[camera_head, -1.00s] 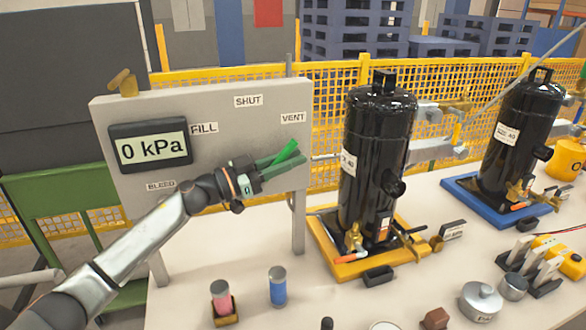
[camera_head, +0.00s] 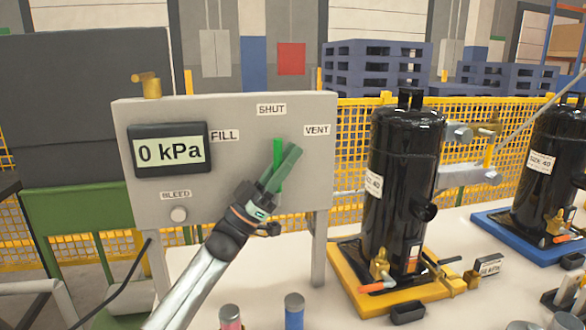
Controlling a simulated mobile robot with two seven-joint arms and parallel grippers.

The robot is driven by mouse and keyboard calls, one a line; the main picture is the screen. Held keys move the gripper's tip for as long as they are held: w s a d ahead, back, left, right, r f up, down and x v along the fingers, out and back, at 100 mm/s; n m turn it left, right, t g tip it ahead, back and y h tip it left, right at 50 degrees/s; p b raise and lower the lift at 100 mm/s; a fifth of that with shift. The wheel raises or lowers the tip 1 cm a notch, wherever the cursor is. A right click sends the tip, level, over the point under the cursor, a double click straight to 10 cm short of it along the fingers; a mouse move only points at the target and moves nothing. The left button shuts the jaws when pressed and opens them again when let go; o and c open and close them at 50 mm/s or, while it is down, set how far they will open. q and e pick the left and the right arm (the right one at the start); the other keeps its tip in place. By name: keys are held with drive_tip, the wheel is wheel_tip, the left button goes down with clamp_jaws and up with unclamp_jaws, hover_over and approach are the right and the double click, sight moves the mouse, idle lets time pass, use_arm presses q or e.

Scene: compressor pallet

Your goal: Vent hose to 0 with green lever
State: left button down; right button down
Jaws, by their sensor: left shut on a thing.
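The grey panel (camera_head: 230,118) stands upright with a display (camera_head: 168,149) reading 0 kPa. It carries the labels FILL (camera_head: 225,136), SHUT (camera_head: 271,110), VENT (camera_head: 317,130) and BLEED (camera_head: 175,194). The bright green lever (camera_head: 277,153) points nearly straight up, towards SHUT. My left gripper (camera_head: 283,168) is at the lever, its dark green fingers shut on it and hiding its lower part. A round button (camera_head: 178,214) sits under BLEED. The hose cannot be made out clearly. My right gripper is not in view.
A black compressor (camera_head: 402,190) stands on a yellow tray (camera_head: 372,303) right of the panel, with another (camera_head: 545,170) on a blue tray (camera_head: 508,226) farther right. Small cylinders (camera_head: 294,311) stand near the front. A yellow mesh fence (camera_head: 350,140) runs behind.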

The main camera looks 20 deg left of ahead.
use_arm(q)
drive_tip(key=shift+a, duration=0.1)
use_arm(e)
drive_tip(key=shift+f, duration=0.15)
use_arm(q)
drive_tip(key=c, duration=0.8)
unclamp_jaws()
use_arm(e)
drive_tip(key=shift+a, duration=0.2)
use_arm(q)
drive_tip(key=shift+o, duration=0.2)
drive_tip(key=v, duration=1.2)
drive_tip(key=shift+f+b, duration=0.3)
drive_tip(key=shift+b, duration=0.1)
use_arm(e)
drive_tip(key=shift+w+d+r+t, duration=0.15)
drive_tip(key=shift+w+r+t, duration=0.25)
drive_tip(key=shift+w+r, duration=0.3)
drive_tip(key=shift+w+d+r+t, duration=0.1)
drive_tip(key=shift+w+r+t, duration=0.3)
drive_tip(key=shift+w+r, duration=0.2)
use_arm(q)
drive_tip(key=shift+s, duration=0.1)
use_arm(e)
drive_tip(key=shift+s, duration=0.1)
